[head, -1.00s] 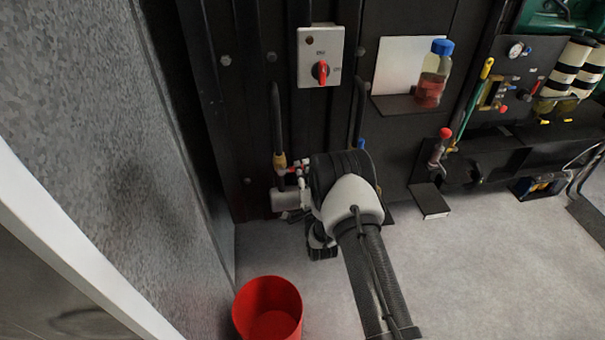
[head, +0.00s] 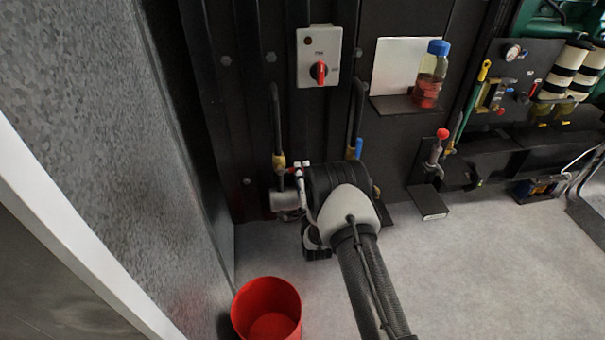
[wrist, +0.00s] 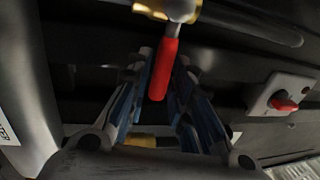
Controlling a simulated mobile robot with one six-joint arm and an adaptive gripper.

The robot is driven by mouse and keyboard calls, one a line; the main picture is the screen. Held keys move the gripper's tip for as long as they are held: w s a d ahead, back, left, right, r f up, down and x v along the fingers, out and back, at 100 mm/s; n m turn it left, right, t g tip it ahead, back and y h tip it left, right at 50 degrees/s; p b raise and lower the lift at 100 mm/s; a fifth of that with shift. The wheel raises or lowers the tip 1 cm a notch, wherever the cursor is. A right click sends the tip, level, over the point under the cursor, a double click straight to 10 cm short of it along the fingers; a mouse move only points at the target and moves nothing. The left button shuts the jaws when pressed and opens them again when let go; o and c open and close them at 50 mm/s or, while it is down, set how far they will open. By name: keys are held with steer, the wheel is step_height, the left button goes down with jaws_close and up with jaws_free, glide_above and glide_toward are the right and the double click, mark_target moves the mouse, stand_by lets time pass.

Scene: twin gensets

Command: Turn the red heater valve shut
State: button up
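The red valve handle (wrist: 165,65) hangs down from a brass and silver valve body at the top of the wrist view. My gripper (wrist: 164,82) is open, with one blue-grey finger on each side of the handle. The handle lies between the fingers; a small gap seems to remain, and I cannot tell whether either finger touches it. In the head view my wrist covers most of the gripper and the handle. A brass fitting (head: 279,161) on a dark hose shows just left of my wrist.
A switch box (head: 319,56) with a red knob is on the dark wall above; it also shows in the wrist view (wrist: 283,97). A blue handle (head: 359,148) is close to the right hose. A red bucket (head: 267,309) stands on the floor. A grey wall (head: 110,100) bounds the left.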

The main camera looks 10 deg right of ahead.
steer(key=o, duration=0.4)
steer(key=shift+c, duration=0.2)
steer(key=s+f, duration=0.2)
steer(key=s, duration=0.9)
steer(key=shift+s+a+f, duration=0.2)
steer(key=shift+s+a, duration=0.05)
steer(key=shift+s, duration=0.15)
